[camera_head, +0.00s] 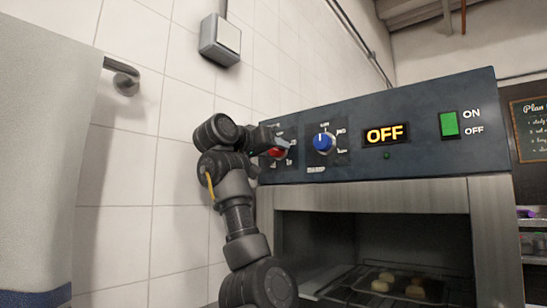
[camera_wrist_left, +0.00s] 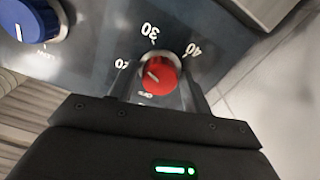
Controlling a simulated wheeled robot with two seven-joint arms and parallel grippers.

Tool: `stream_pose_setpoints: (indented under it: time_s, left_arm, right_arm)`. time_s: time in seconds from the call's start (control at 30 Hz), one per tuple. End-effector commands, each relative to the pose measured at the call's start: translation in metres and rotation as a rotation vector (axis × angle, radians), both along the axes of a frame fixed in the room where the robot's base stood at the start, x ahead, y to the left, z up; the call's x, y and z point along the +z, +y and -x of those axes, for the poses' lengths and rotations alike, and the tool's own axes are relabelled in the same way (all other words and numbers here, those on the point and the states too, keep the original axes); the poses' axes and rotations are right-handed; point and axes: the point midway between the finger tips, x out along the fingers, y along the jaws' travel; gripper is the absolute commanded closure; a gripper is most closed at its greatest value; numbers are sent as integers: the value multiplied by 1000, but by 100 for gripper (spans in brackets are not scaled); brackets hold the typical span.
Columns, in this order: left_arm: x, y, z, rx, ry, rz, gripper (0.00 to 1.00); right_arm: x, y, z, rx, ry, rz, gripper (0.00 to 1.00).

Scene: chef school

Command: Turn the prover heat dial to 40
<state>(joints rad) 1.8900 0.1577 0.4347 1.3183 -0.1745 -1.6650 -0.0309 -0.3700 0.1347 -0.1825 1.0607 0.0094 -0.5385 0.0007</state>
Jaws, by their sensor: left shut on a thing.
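The red heat dial (camera_wrist_left: 161,76) sits on the prover's dark front panel, with 20, 30, 40 and off printed around it. Its pale pointer mark faces up and left in the left wrist view, roughly toward the 20; the exact setting is hard to read. My left gripper (camera_wrist_left: 160,88) is shut on this dial, one finger on each side. In the head view the red dial (camera_head: 276,152) is partly covered by my left gripper (camera_head: 281,144). The prover display (camera_head: 385,134) reads OFF. My right gripper is not in view.
A blue dial (camera_head: 324,142) is just right of the red one. A green ON/OFF switch (camera_head: 449,124) is farther right. Below, the open prover chamber holds a tray (camera_head: 394,287) with dough pieces. A tiled wall (camera_head: 172,130) stands to the left.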

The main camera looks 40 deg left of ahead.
Motion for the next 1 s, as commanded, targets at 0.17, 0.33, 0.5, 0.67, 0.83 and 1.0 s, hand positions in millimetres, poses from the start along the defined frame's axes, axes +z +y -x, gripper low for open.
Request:
stream_pose_setpoints:
  time_s: [0.17, 0.33, 0.5, 0.67, 0.83, 1.0]
  left_arm:
    - [-4, 0, 0, -1, 7, -168, 74]
    - [-4, 0, 0, -1, 12, -329, 74]
    - [-4, 1, 0, -1, 14, -490, 74]
    - [-4, 1, 0, -2, 17, -641, 74]
    - [-3, 1, 0, -1, 20, -803, 74]
    - [-3, 1, 0, -2, 24, -965, 74]
  right_arm:
    - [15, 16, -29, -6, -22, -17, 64]
    - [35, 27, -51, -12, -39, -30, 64]
    - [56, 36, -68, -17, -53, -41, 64]
    - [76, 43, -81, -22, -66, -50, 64]
    - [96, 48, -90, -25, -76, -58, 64]
    - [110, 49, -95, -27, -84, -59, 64]
